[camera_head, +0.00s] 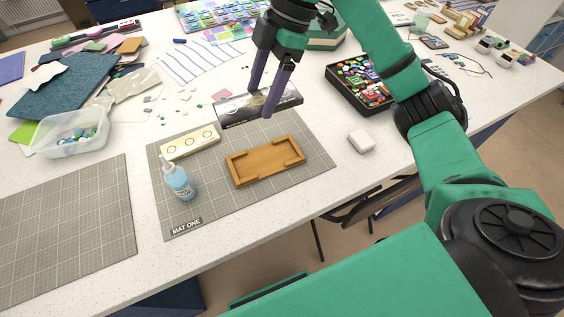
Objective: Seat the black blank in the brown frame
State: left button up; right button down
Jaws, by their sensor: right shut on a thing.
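The brown frame (265,162) is a low wooden tray with raised corner parts, lying empty on the grey cutting mat marked MAT ONE (215,207). The black blank (233,114) is a dark, glossy rectangular slab behind the frame, at the back edge of the mat. My right gripper (266,101) is shut on the blank, with one purple finger in front of it and the other behind. I cannot tell whether the blank is clear of the surface. My left gripper is not in view.
A cream block with round holes (190,142) and a blue spray bottle (178,178) stand on the mat left of the frame. A white block (361,141) lies to the right. A black box of coloured pieces (362,82) stands at the back right. A second mat (70,222) is bare.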

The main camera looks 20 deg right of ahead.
jog(key=p, duration=0.1)
send_over(264, 160)
jog(key=d, duration=0.2)
notch_tip(264, 160, down, 12)
jog(key=f, duration=0.2)
jog(key=f+p, duration=0.1)
jog(key=f, duration=0.4)
jog(key=shift+a+f+p, duration=0.15)
jog(key=shift+a+p, duration=0.15)
jog(key=shift+p, duration=0.05)
jog(key=shift+w+f, duration=0.1)
jog(key=shift+f, duration=0.25)
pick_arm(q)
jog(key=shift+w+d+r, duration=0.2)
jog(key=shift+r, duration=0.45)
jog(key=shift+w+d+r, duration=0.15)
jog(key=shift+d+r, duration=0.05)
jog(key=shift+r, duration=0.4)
pick_arm(e)
grip_release()
jog(key=shift+f, duration=0.1)
